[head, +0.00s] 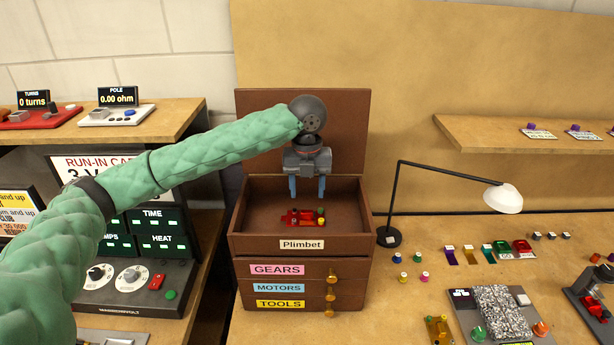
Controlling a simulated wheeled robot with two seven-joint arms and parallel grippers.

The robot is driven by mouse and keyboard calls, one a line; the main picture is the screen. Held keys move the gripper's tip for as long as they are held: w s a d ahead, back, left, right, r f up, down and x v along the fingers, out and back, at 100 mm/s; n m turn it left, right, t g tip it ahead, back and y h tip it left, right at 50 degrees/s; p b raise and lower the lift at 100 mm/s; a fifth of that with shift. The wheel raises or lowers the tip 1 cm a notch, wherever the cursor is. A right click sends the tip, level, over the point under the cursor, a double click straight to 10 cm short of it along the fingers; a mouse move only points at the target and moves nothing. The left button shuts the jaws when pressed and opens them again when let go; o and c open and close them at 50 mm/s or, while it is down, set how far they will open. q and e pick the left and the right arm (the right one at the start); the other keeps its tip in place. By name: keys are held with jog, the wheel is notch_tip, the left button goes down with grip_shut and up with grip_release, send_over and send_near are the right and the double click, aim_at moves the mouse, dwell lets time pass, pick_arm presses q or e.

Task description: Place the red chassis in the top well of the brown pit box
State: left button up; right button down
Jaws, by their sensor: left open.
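The brown pit box (244,240) stands at the middle of the bench with its lid up behind it. Its top well is open, with a "Plimbet" label on the front. My left gripper (307,192) points down above the well, over the chassis. Its blue fingers are apart and nothing is between them. The fingertips look to be above the chassis and clear of it. My right gripper is not in view.
Below the well are shut drawers (277,287) labelled gears, motors and tools, with brass knobs. A black lamp (390,237) stands close to the box's right side. Small coloured parts and a grey device (467,313) lie further right. A control panel (140,280) stands at left.

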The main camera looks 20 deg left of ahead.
aim_at(307, 211)
pick_arm(q)
jog(key=shift+r+b, duration=0.75)
jog(key=shift+r, duration=1.95)
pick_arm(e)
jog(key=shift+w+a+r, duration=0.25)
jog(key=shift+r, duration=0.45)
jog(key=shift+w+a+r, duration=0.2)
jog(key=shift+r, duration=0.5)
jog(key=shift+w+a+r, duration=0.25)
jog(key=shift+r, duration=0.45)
